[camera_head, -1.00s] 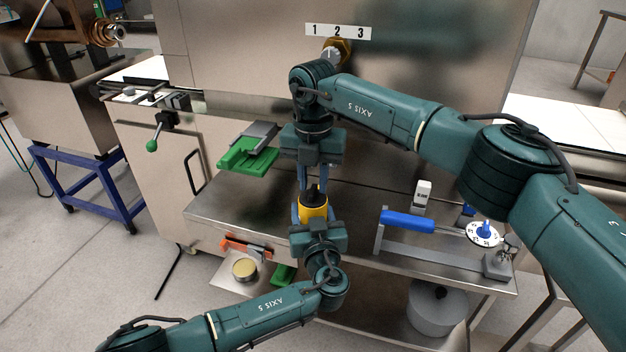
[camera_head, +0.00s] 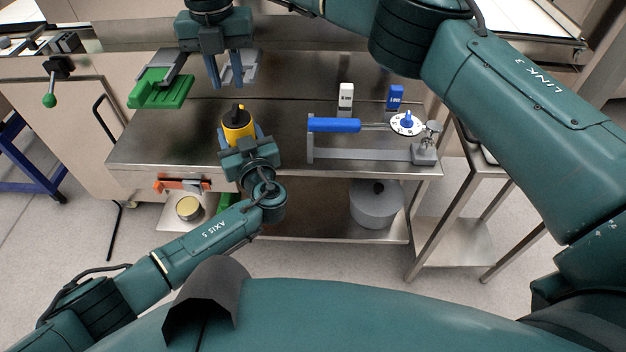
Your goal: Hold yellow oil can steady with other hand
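The yellow oil can (camera_head: 238,126) with a black top stands upright at the left part of the steel work shelf. My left gripper (camera_head: 241,134) reaches it from the near side, with a finger on each side of its body. It appears shut on the can; its body hides the can's lower part. My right gripper (camera_head: 227,82) is above and behind the can, fingers pointing down and spread apart. Nothing is between them, and it is clear of the can.
A green tool (camera_head: 160,91) lies left of my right gripper. A blue-handled device with a white dial (camera_head: 407,124) stands at the right of the shelf (camera_head: 283,150). Small white (camera_head: 346,98) and blue (camera_head: 395,97) boxes stand behind. A grey pot (camera_head: 376,204) is below.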

